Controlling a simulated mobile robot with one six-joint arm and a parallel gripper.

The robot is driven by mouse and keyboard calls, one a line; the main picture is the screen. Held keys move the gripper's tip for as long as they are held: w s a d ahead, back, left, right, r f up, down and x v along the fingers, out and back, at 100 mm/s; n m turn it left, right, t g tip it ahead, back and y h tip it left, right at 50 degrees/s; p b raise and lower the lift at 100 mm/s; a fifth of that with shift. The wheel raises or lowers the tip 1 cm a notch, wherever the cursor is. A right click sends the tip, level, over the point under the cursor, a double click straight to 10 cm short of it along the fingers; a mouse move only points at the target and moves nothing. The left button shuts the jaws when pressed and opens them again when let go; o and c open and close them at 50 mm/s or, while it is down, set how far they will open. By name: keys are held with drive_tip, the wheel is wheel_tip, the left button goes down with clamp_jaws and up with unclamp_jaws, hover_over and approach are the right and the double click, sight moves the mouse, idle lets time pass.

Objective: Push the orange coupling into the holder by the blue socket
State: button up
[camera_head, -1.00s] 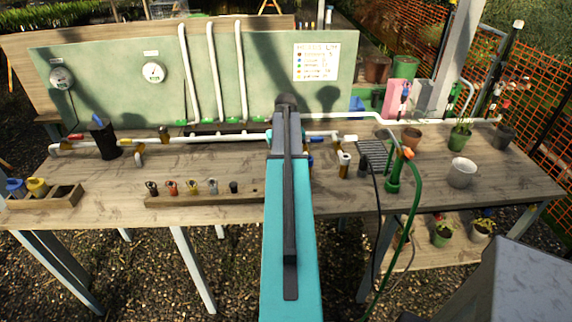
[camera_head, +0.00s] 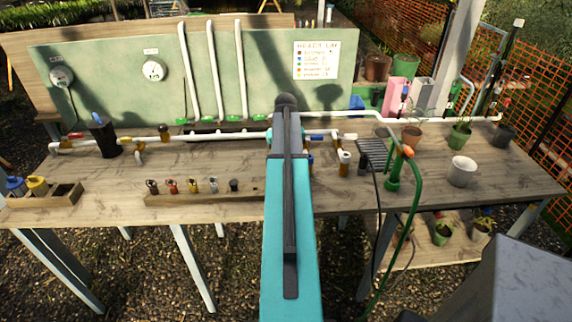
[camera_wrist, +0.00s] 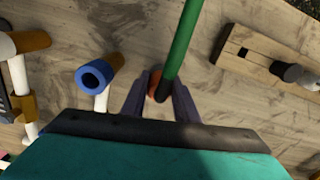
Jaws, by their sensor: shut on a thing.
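In the wrist view my gripper (camera_wrist: 160,100) has its two dark fingers close together on an orange coupling (camera_wrist: 154,83), of which only a small part shows. A green tube (camera_wrist: 180,45) runs from the top edge down to the coupling, between the fingertips. The blue socket (camera_wrist: 93,76) is an open blue ring to the left, apart from the fingers, with an amber-brown cylinder (camera_wrist: 117,62) beside it. I cannot tell which part is the holder. In the head view my arm hides the gripper and coupling; a bit of blue (camera_head: 309,161) shows right of it.
A wooden rack (camera_wrist: 232,40) lies to the right in the wrist view. In the head view it is a rack of several small fittings (camera_head: 215,199) left of my arm. White pipes cross the bench (camera_head: 200,165). A green hose (camera_head: 413,200) hangs at the right.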

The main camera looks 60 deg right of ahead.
drive_tip(key=shift+f, duration=0.15)
drive_tip(key=o, duration=1.1)
drive_tip(key=shift+o, duration=0.2)
wheel_tip(320, 180, up, 14)
drive_tip(key=p, duration=0.8)
drive_tip(key=shift+f, duration=0.1)
